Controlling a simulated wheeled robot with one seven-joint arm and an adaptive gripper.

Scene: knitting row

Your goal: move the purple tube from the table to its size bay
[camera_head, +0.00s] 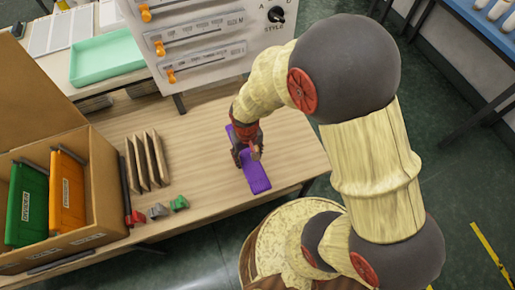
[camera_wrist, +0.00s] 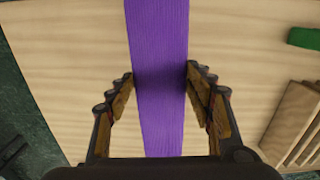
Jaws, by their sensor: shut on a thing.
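The purple tube (camera_head: 258,178) is a long, flat-looking knitted piece at the wooden table's right part, near its front edge. My gripper (camera_head: 248,152) is over its middle, with the tube running out on both sides. In the wrist view the purple tube (camera_wrist: 158,40) runs from top to bottom between the two fingers of my gripper (camera_wrist: 160,82). The fingers are closed in on its sides, with tips at its edges. I cannot tell whether the tube touches the table or is slightly raised. No size bay can be made out for certain.
On the table (camera_head: 205,150) stand a cardboard box (camera_head: 103,185) with green and orange folders, several wooden dividers (camera_head: 147,160) and small red, grey and green clips (camera_head: 158,210). A panel with sliders (camera_head: 205,40) and a mint tray (camera_head: 108,58) are behind. The table's middle is clear.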

